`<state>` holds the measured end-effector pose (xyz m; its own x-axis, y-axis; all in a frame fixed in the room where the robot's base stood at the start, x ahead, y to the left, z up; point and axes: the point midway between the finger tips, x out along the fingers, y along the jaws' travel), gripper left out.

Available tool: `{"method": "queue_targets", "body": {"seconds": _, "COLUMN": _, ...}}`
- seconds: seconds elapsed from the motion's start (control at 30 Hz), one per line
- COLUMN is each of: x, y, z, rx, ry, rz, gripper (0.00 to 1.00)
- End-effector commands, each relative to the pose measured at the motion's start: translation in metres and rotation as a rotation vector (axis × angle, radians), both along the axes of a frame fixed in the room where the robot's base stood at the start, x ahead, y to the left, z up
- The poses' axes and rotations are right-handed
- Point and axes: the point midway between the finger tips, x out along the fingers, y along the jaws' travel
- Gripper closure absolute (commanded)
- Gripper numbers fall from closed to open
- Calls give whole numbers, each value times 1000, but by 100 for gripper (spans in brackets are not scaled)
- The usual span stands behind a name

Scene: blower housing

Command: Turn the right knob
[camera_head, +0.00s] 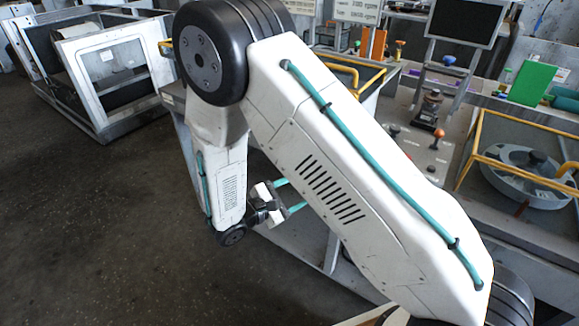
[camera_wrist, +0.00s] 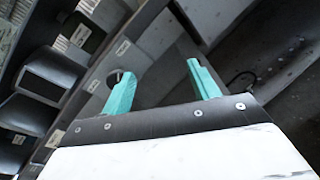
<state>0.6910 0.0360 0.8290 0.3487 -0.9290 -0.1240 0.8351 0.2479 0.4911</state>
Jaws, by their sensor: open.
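The grey control panel (camera_head: 412,152) is at the right of the head view and carries several controls. A dark knob with an orange part (camera_head: 438,137) stands on it, with a larger black-topped control (camera_head: 430,108) behind. Smaller dark knobs sit at its left (camera_head: 393,130) and front (camera_head: 431,169). I cannot tell which is the right knob. My gripper (camera_head: 297,192) is open and empty, left of and apart from the panel. Its two teal fingers show in the wrist view (camera_wrist: 160,70). A dark round part (camera_wrist: 115,76) is partly hidden behind the left finger there; I cannot tell what it is.
Yellow rails (camera_head: 503,164) surround a round grey housing (camera_head: 522,186) at the right. A monitor (camera_head: 466,20) and a green block (camera_head: 533,83) stand behind the panel. My arm hides part of the bench. Open floor (camera_head: 110,220) lies at the left.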

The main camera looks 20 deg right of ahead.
Motion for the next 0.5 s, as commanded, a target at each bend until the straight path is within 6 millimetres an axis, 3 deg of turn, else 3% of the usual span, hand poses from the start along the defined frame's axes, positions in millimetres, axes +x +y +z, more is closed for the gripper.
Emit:
{"method": "queue_targets", "body": {"seconds": 0.07, "x": 22, "y": 13, "z": -13, "rx": -35, "ry": -37, "rz": 108, "gripper": 40}}
{"method": "queue_targets", "body": {"seconds": 0.2, "x": 53, "y": 31, "z": -2, "rx": -41, "ry": -139, "rz": 228, "gripper": 40}}
{"method": "queue_targets", "body": {"seconds": 0.27, "x": 59, "y": 34, "z": 2, "rx": -42, "ry": -169, "rz": 256, "gripper": 40}}
{"method": "queue_targets", "body": {"seconds": 0.5, "x": 73, "y": 15, "z": 4, "rx": -35, "ry": -200, "rz": 256, "gripper": 40}}
